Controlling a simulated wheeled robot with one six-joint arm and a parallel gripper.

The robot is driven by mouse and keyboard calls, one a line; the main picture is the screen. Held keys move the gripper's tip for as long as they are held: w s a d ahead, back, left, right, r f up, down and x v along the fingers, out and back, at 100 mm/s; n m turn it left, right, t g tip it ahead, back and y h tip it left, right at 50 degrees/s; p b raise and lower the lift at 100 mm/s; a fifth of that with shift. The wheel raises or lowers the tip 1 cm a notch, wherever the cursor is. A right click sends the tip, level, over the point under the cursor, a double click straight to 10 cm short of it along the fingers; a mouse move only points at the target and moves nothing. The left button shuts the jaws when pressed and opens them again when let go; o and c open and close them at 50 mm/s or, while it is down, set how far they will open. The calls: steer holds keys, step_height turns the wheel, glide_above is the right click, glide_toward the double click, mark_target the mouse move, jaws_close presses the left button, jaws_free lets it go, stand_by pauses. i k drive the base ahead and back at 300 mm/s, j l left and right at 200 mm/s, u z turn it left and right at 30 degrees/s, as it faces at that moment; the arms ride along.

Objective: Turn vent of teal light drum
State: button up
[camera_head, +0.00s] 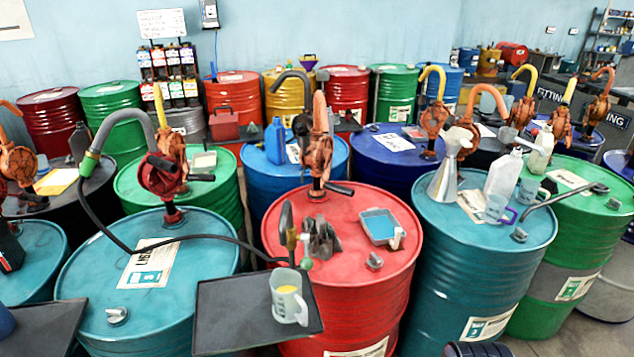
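Two teal drums stand in front. The left teal drum (190,262) has a paper sheet (147,262) on its lid; its large lettering is only partly readable and may say "light". A small metal vent cap (116,315) sits near the front edge of its lid. A dark red hand pump (162,178) with a grey spout and black hose rises from the lid's rear. The right teal drum (450,262) has a similar metal vent (519,235) at its front right; I cannot read its lid sheet. My gripper is not clearly visible.
A black tray (225,318) with a mug (287,297) of yellow liquid juts out between the left teal drum and a red drum (350,290). The right teal drum carries a metal funnel (445,180) and white jug (503,174). More drums crowd behind.

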mark_target(118, 314)
steer(key=u, duration=1.4)
